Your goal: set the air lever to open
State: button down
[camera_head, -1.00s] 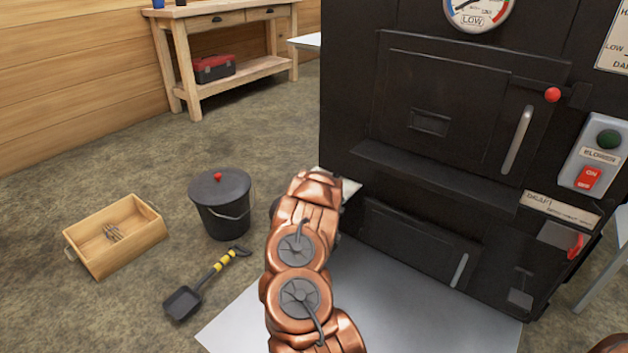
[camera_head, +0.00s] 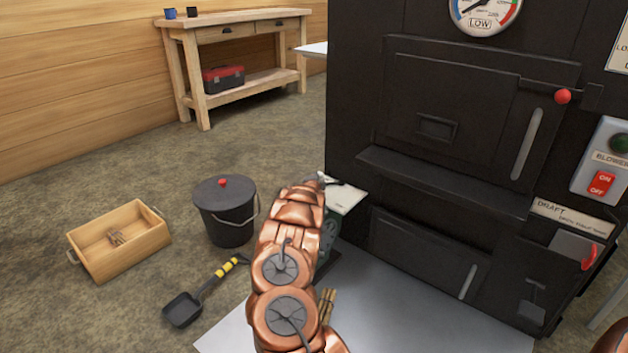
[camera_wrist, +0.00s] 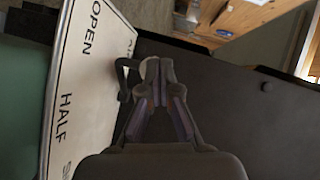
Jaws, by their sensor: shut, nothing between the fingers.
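The air plate (camera_wrist: 88,85) is a white sign lettered OPEN at the top and HALF below it in the wrist view, with further lettering cut off. In the head view the plate (camera_head: 346,197) sticks out from the left side of the black evaporator, partly behind my arm. A dark curved bar (camera_wrist: 123,78), perhaps the air lever, is at the plate's right edge, level with the space between OPEN and HALF. My gripper (camera_wrist: 152,72) is shut and empty, its fingertips right beside this bar. I cannot tell whether they touch.
The black evaporator (camera_head: 430,160) fills the right, with a red-knobbed door latch (camera_head: 563,96) and a blower switch (camera_head: 603,165). A lidded bucket (camera_head: 226,210), a wooden box (camera_head: 118,240) and a shovel (camera_head: 200,292) are on the floor at left. A workbench (camera_head: 235,60) stands behind.

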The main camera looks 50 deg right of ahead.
dwell(0.4)
jog(key=shift+s+a+r+p, duration=0.35)
jog(key=shift+s+a+p, duration=0.05)
jog(key=shift+a, duration=0.15)
jog(key=p+v, duration=0.1)
jog(key=v, duration=0.1)
jog(key=shift+s+a+r, duration=0.15)
jog(key=shift+a+r, duration=0.05)
jog(key=w+a+r+p, duration=0.1)
jog(key=a+r+p, duration=0.1)
jog(key=a, duration=0.7)
jog(key=shift+w+a+p, duration=0.3)
jog(key=shift+w+p, duration=0.05)
jog(key=shift+p, duration=0.3)
